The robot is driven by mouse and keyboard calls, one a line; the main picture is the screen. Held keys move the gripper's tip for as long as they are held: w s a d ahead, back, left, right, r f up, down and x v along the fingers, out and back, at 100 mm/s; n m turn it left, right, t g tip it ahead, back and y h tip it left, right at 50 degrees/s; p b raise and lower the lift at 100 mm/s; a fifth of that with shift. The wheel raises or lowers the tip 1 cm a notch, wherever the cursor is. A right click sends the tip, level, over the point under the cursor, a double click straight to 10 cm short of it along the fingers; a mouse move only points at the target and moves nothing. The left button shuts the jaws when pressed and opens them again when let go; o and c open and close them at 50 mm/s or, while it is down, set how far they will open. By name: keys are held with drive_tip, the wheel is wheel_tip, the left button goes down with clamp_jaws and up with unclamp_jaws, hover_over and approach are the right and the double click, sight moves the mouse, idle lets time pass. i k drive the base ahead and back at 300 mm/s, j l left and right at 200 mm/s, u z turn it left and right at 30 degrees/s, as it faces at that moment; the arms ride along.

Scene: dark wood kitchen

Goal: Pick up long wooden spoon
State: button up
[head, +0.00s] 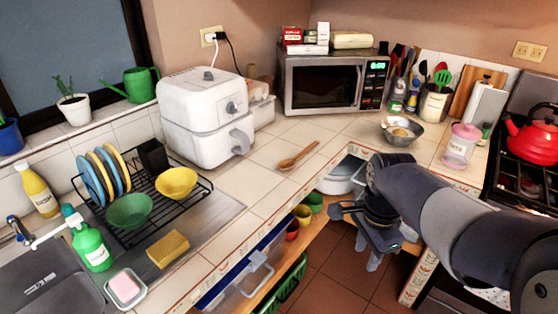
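The long wooden spoon (298,156) lies flat on the tiled counter, between the white air fryer and the microwave. Its bowl end is at the lower left and its handle points to the upper right. My gripper (355,238) is in front of the counter, to the right of and below the spoon in the picture, over the gap above the floor. Its fingers look apart and hold nothing that I can see. It does not touch the spoon, and the spoon is fully in view.
The white air fryer (204,115) stands left of the spoon and the microwave (325,85) behind it. A metal bowl (402,132) and a pink-lidded jar (460,147) stand to the right. The counter around the spoon is clear. A dish rack (150,224) is at the left.

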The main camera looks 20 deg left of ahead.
sight(285, 165)
drive_tip(key=i+u, duration=0.35)
drive_tip(key=i+l+u, duration=0.1)
drive_tip(key=u, duration=0.25)
drive_tip(key=i+l+u, duration=0.2)
drive_tip(key=i+u, duration=0.15)
drive_tip(key=i+l+u, duration=0.2)
drive_tip(key=i+l, duration=1.05)
